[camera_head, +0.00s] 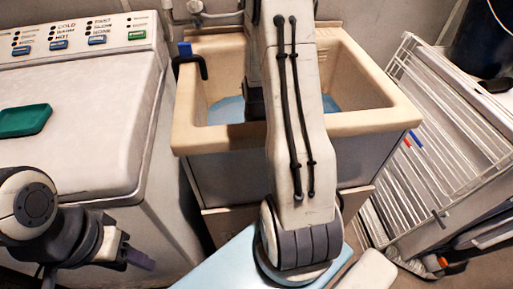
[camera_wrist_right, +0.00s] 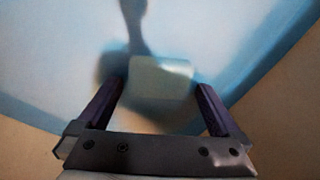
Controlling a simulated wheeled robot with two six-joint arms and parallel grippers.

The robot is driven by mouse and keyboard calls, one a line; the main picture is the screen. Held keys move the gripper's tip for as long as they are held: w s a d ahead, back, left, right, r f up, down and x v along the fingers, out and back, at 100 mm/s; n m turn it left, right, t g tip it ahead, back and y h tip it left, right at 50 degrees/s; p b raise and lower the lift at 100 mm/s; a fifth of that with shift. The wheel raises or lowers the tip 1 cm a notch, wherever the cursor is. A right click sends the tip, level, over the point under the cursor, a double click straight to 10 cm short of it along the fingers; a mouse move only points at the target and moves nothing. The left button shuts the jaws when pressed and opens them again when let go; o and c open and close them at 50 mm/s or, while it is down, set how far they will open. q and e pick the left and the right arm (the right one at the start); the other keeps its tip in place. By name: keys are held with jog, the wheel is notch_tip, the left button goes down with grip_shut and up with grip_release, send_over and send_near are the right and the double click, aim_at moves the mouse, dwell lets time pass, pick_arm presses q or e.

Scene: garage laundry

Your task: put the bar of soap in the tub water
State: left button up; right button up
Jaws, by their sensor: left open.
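The bar of soap (camera_wrist_right: 161,78) is a pale grey-green block in the right wrist view, over the blue water (camera_wrist_right: 60,60). It lies just beyond and between the fingertips of my right gripper (camera_wrist_right: 161,88), which stand apart with a gap on each side of it. I cannot tell if the soap is touching the water. The beige tub (camera_head: 372,122) is at the back middle of the head view, with blue water inside. My right arm reaches into it and hides the soap and that gripper there. My left gripper (camera_head: 132,254) is open and empty at the lower left.
A white washing machine (camera_head: 80,120) with a green item (camera_head: 24,120) on its lid stands left of the tub. A white drying rack (camera_head: 440,140) stands on the right. A dark hook-like item with a blue part (camera_head: 188,58) hangs on the tub's left rim.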

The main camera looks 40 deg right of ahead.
notch_tip(320, 180, up, 12)
jog(key=p, duration=0.2)
jog(key=shift+r+p, duration=0.2)
jog(key=shift+p, duration=0.15)
dwell(0.4)
